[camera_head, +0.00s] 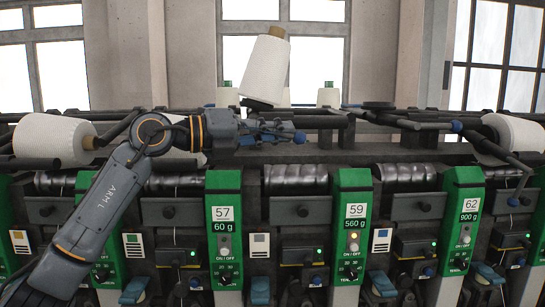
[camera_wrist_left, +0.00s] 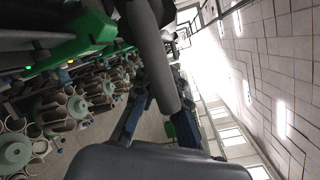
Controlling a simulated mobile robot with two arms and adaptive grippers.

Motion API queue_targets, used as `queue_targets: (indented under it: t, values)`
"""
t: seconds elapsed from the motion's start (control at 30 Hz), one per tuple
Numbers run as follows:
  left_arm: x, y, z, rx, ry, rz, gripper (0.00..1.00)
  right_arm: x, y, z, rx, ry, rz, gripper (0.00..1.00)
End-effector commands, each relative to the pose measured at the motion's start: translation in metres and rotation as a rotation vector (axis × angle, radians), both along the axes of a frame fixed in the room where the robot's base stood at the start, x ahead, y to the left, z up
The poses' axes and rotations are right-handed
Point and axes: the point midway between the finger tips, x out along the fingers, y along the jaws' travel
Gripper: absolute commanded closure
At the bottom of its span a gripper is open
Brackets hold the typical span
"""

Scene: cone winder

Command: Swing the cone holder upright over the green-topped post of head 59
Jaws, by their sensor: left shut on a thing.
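My left gripper (camera_head: 270,133) is at the rail, right of the head 57 panel and left of head 59. In the left wrist view its two fingers (camera_wrist_left: 157,122) are shut around a grey bar (camera_wrist_left: 154,55), which seems to be part of the cone holder. In the head view a dark holder piece (camera_head: 257,103) shows under a white cone (camera_head: 268,68), which stands leaning a little right, above the gripper. The green-topped post of head 59 (camera_head: 353,185) stands to the right. My right gripper is not in view.
The green panel of head 57 (camera_head: 224,215) is below the gripper, and head 62 (camera_head: 464,215) is further right. White cones lie tilted at the far left (camera_head: 52,140) and far right (camera_head: 513,133). A dark rail (camera_head: 330,112) runs across. Free air lies above the rail near head 59.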

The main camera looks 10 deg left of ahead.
Motion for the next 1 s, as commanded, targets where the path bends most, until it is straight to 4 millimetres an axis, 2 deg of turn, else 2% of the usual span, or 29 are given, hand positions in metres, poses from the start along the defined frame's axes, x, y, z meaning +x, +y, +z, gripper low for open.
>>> queue_targets:
  t: [0.03, 0.3, 0.93, 0.97, 1.0]
  values:
    - [0.000, -0.004, -0.006, -0.026, -0.002, -0.006, 1.00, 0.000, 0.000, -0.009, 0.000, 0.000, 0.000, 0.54]
    - [-0.001, -0.005, 0.003, -0.143, -0.026, -0.007, 1.00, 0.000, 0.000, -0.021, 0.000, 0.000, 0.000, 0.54]
    - [0.000, -0.006, 0.006, -0.180, -0.033, -0.007, 1.00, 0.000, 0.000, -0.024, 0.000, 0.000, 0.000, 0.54]
    - [0.000, -0.006, 0.006, -0.180, -0.033, -0.007, 0.84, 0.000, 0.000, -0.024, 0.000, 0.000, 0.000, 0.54]
    - [0.000, -0.006, 0.006, -0.180, -0.033, -0.007, 0.76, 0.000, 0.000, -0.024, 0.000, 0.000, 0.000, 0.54]
